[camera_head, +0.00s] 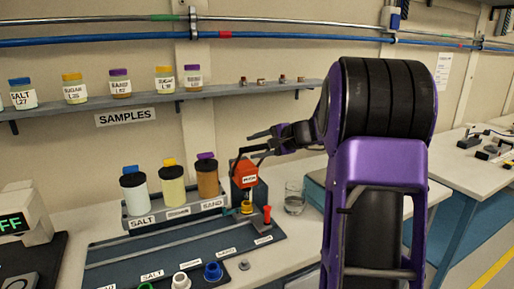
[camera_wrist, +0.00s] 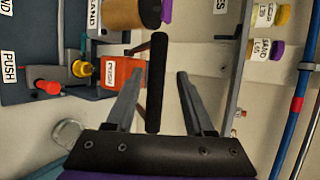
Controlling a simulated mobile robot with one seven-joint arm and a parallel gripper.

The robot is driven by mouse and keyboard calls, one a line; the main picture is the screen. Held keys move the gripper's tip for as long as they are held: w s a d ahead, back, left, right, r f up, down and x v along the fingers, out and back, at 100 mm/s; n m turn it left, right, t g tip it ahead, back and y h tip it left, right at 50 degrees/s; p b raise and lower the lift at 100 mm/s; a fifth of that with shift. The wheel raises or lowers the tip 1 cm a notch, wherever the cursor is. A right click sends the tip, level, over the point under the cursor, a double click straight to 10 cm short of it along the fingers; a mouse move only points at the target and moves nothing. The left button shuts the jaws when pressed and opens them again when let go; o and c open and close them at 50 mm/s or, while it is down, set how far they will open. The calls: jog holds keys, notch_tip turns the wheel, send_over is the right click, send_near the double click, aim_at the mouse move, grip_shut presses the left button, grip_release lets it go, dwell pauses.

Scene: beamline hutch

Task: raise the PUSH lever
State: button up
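The PUSH lever (camera_head: 267,214) has a red knob and stands at the right end of the dark blue panel, above a small label. In the wrist view the red knob (camera_wrist: 47,87) is at the left, beside the PUSH label (camera_wrist: 8,66). My gripper (camera_head: 254,142) is above and behind the lever, near the top of a red-orange box (camera_head: 245,173), and apart from the lever. In the wrist view its two grey fingers (camera_wrist: 160,70) are spread. A black bar shows between them; I cannot tell what it is.
A yellow knob (camera_head: 246,207) sits just left of the lever. A glass beaker (camera_head: 294,198) stands to its right. Jars labelled SALT and SAND stand on a rack (camera_head: 140,222) at the left. A shelf (camera_head: 150,106) with sample jars runs along the wall behind.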

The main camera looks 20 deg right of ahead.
jog(key=v, duration=1.7)
jog(key=shift+s, duration=0.2)
jog(key=shift+d, duration=0.15)
